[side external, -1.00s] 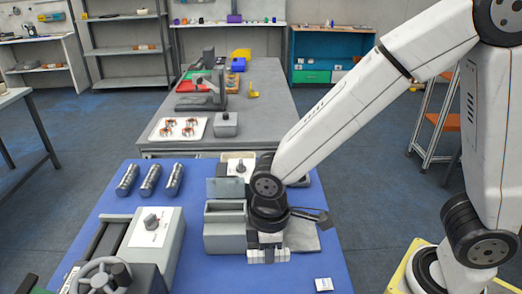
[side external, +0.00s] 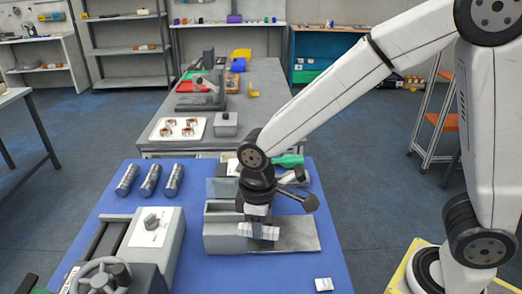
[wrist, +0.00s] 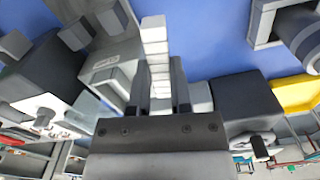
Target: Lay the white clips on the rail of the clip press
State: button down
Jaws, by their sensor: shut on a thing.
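A short row of white clips (wrist: 154,38) is between the fingers of my gripper (wrist: 160,78) in the wrist view. In the side external view my gripper (side external: 257,219) points down and is shut on the clips (side external: 259,231). They are at the right side of a grey open-topped box (side external: 222,238), which seems to be part of the clip press, over its flat grey plate (side external: 298,236). The rail is not clearly visible. I cannot tell whether the clips touch the press.
Several metal cylinders (side external: 150,180) lie at the back left of the blue table top (side external: 205,275). A small white card (side external: 323,284) lies at the front right. A green object (side external: 288,160) is behind my wrist.

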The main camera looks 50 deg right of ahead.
jog(key=w+d+r+m, duration=0.8)
jog(key=w+d+m, duration=0.2)
jog(key=w+d, duration=0.2)
jog(key=shift+w+d+r, duration=0.35)
jog(key=shift+d+r, duration=0.05)
jog(key=shift+d, duration=0.65)
jog(key=shift+a, duration=0.1)
jog(key=s+a+f+m, duration=0.2)
jog(key=s+a+f, duration=0.25)
jog(key=a, duration=0.75)
jog(key=s+a+f+m, duration=0.25)
jog(key=s+a, duration=0.25)
jog(key=a, duration=0.7)
jog(key=s+a+f+m, duration=0.1)
jog(key=s+a+f, duration=0.35)
jog(key=a, duration=0.75)
jog(key=shift+s+f, duration=0.2)
jog(key=shift+f, duration=2.05)
jog(key=shift+s+f, duration=0.15)
jog(key=shift+f, duration=2.1)
jog(key=shift+f, duration=0.15)
